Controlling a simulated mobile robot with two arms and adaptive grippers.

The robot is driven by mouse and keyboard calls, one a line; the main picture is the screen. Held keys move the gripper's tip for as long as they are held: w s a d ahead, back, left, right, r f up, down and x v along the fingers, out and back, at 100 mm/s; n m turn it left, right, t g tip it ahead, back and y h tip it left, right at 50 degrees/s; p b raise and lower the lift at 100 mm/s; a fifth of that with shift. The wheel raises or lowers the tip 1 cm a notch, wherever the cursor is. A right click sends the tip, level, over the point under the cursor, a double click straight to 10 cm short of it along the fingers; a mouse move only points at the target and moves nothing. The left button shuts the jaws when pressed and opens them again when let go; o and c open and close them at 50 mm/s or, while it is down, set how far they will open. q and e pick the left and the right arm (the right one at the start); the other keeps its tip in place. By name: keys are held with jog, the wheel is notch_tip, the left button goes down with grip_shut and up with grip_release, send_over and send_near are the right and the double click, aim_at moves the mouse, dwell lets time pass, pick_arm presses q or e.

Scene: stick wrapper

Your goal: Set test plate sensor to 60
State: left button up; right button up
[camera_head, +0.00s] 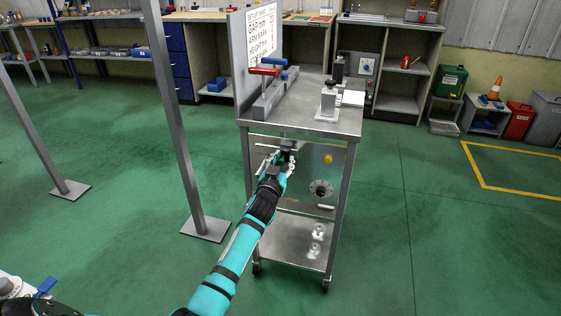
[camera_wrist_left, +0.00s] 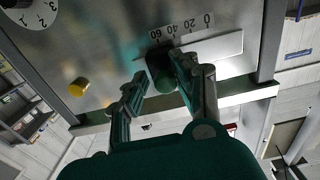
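The sensor slider is a dark green knob (camera_wrist_left: 160,68) on a pale plate (camera_wrist_left: 222,48) with a scale marked 0, 20, 40, 60 (camera_wrist_left: 182,27). In the left wrist view the knob sits at the 60 end of the scale. My left gripper (camera_wrist_left: 157,72) has its fingers apart, one on each side of the knob. The right-hand finger is very close to it; contact is unclear. In the head view my left gripper (camera_head: 284,155) is at the front panel of a metal cart (camera_head: 297,201), hiding most of the slider. My right gripper is not seen.
A yellow button (camera_head: 328,159) and a round dial (camera_head: 321,188) are on the same panel. A grey post (camera_head: 180,120) stands left of my arm.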

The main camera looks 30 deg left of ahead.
pick_arm(q)
jog(key=shift+o, duration=1.1)
jog(key=shift+s, duration=0.15)
jog(key=v, duration=1.1)
jog(key=shift+s, duration=0.3)
jog(key=shift+d, duration=0.15)
